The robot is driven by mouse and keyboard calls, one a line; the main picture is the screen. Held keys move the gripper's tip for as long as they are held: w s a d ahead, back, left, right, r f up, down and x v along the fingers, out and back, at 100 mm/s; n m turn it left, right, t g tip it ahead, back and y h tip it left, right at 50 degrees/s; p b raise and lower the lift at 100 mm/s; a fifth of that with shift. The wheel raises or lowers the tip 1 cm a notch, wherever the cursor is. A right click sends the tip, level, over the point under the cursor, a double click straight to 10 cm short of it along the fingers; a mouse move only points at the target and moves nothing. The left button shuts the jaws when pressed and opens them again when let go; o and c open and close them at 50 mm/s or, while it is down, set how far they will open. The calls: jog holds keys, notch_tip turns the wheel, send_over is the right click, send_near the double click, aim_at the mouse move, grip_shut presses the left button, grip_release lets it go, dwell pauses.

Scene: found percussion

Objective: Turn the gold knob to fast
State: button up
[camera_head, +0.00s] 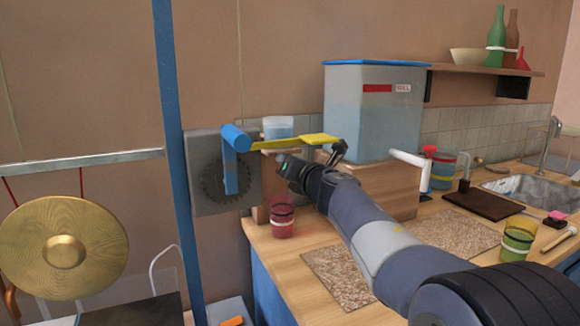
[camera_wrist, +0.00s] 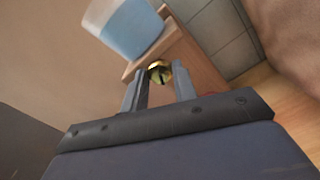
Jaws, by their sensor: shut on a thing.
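The gold knob (camera_wrist: 159,72) is small, round and shiny, with a dark line across its face. It sits on the wooden block (camera_wrist: 178,58) in the wrist view. My gripper (camera_wrist: 157,80) has one finger on each side of it and is shut on it. In the head view my gripper (camera_head: 282,164) reaches the front of the wooden block (camera_head: 270,185), and the knob is hidden there. No "fast" mark is readable in either view.
A clear tub of water (camera_head: 278,127) stands on the block, near a yellow strip (camera_head: 300,142). A blue lever (camera_head: 236,138) is left of it. A red cup (camera_head: 282,216) stands below my gripper. A large grey tank (camera_head: 373,110) is behind my arm.

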jog(key=shift+f+n, duration=0.1)
jog(key=shift+n, duration=0.3)
jog(key=o, duration=1)
jog(key=shift+s, duration=0.1)
jog(key=v, duration=1)
jog(key=shift+s+d+b, duration=0.15)
jog(key=shift+s+b, duration=0.15)
jog(key=shift+s, duration=0.05)
